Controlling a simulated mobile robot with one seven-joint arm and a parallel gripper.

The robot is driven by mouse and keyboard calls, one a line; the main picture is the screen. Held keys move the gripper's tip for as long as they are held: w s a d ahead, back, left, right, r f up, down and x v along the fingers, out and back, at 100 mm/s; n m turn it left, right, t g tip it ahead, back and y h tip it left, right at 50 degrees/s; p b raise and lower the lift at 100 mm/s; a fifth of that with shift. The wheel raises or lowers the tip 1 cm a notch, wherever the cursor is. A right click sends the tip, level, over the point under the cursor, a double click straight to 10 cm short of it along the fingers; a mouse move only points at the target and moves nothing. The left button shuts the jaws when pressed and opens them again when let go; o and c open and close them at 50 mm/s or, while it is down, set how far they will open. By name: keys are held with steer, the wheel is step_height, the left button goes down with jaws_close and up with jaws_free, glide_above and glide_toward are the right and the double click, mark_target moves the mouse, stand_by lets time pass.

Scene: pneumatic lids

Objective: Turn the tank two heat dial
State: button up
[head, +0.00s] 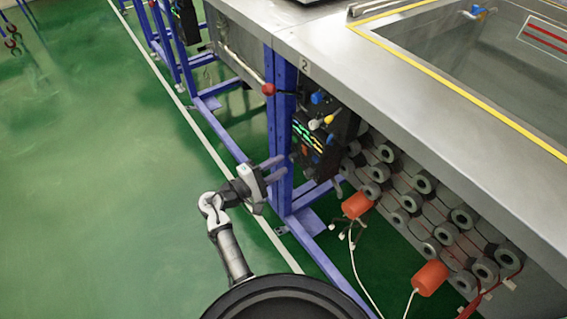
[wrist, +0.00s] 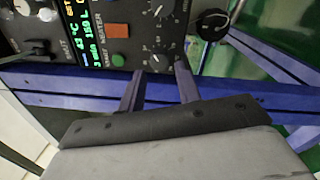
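Tank two (head: 420,60) is the steel tank at the right, with a "2" label (head: 304,66) at its corner. Its dark control panel (head: 312,140) hangs below that corner, with a lit display. In the wrist view the panel (wrist: 97,45) shows a heater label, an orange switch, a green button and small black dials. One dial (wrist: 155,62) appears just beyond the gap between my fingers, and another dial (wrist: 157,10) is above it. I cannot tell which one sets heat. My gripper (head: 280,167) is open and empty, its fingers pointing at the panel; contact is not visible.
A blue upright post (head: 282,130) stands just left of the panel. A larger black knob (wrist: 212,24) is right of the dials. Blue, yellow and red valve handles sit near the post. Orange cylinders (head: 357,205) and hanging cables are below the tank. Green floor (head: 90,200) is free at left.

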steer(key=v, duration=1.1)
steer(key=shift+b, duration=0.4)
